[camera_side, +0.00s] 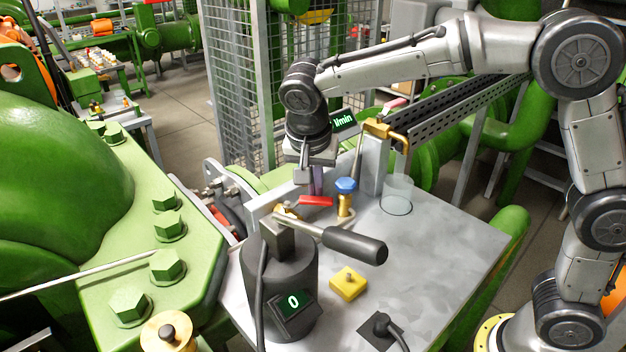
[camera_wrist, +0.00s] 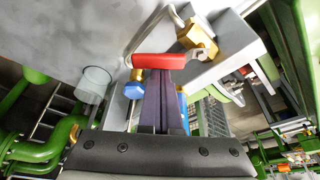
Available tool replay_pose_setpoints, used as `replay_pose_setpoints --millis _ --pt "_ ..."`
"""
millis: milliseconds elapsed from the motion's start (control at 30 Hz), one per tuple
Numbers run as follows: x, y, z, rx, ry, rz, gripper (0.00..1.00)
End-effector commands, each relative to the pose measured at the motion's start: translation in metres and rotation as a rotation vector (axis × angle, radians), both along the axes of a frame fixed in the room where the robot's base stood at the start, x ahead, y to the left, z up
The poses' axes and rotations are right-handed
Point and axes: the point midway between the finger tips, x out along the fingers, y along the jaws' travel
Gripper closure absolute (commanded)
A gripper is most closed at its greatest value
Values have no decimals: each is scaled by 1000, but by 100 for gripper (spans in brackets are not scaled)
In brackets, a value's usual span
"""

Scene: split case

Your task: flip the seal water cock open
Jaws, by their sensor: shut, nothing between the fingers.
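The seal water cock shows as a red lever (camera_side: 316,201) lying about level beside the grey bracket, with a brass body (camera_wrist: 198,38) at one end in the wrist view. The red lever also shows in the wrist view (camera_wrist: 158,61), lying across the picture just past my fingertips. My gripper (camera_side: 316,192) points down just above the lever. Its two dark fingers (camera_wrist: 159,76) are together with nothing between them, and their tips overlap the lever's near edge in the wrist view. I cannot tell whether they touch it.
A blue-topped brass valve (camera_side: 345,186) stands close right of the lever, and a clear cup (camera_side: 397,196) is farther right. A black cylinder (camera_side: 282,275) reading 0, with a black-handled bar (camera_side: 355,245), stands in front. A yellow block (camera_side: 348,283) lies on the grey tabletop (camera_side: 440,250), clear at right.

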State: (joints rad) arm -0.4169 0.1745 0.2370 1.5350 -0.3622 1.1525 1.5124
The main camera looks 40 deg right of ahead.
Motion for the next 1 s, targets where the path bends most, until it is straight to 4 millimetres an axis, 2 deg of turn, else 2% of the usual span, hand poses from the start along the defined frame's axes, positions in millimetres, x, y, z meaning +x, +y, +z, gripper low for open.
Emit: replay_pose_setpoints --millis 533,1000 --pt "-16 19 -1 1 1 -475 100" --pt "-20 28 0 1 0 -533 100"
